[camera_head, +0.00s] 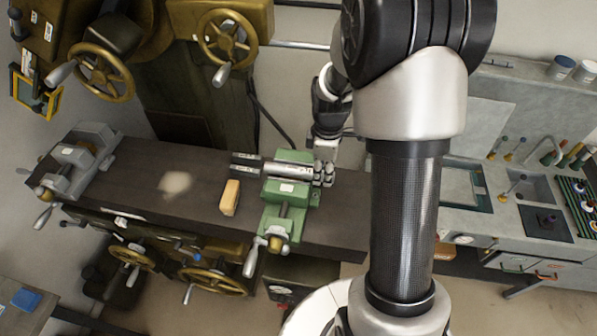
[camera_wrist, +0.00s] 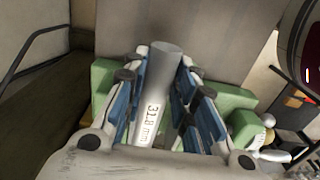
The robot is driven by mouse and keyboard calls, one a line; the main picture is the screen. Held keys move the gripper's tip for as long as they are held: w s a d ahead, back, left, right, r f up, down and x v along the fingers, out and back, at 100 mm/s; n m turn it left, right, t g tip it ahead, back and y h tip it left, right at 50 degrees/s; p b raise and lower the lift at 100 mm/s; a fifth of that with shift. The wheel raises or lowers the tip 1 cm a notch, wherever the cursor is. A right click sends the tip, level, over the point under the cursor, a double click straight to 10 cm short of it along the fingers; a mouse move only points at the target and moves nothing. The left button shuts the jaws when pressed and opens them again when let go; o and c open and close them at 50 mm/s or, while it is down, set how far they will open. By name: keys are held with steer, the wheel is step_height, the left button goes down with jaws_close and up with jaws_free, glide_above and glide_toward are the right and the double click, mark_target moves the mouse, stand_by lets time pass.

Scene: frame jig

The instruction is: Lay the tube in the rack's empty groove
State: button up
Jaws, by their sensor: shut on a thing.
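My gripper (camera_head: 324,172) is at the right side of a green vise-like fixture (camera_head: 283,222) on the dark bench. In the wrist view my gripper (camera_wrist: 160,95) is shut on a silver-grey tube (camera_wrist: 158,90) marked "31.8 mm", with blue-padded fingers on both sides of it. The tube's far end sticks out beyond the fingertips. In the head view silver bars (camera_head: 285,168) with dark left ends lie along the green fixture's top; I cannot tell which is the held tube. I cannot make out a separate rack or an empty groove. Whether the tube touches the fixture is unclear.
A yellow-tan block (camera_head: 230,197) stands just left of the green fixture. A grey vise (camera_head: 78,158) sits at the bench's left end. The bench between them is clear apart from a pale patch (camera_head: 175,183). A grey counter (camera_head: 470,222) stands at right.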

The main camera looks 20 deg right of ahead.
steer(key=shift+r, duration=0.1)
step_height(320, 180, up, 9)
steer(key=p, duration=0.6)
steer(key=shift+f, duration=0.2)
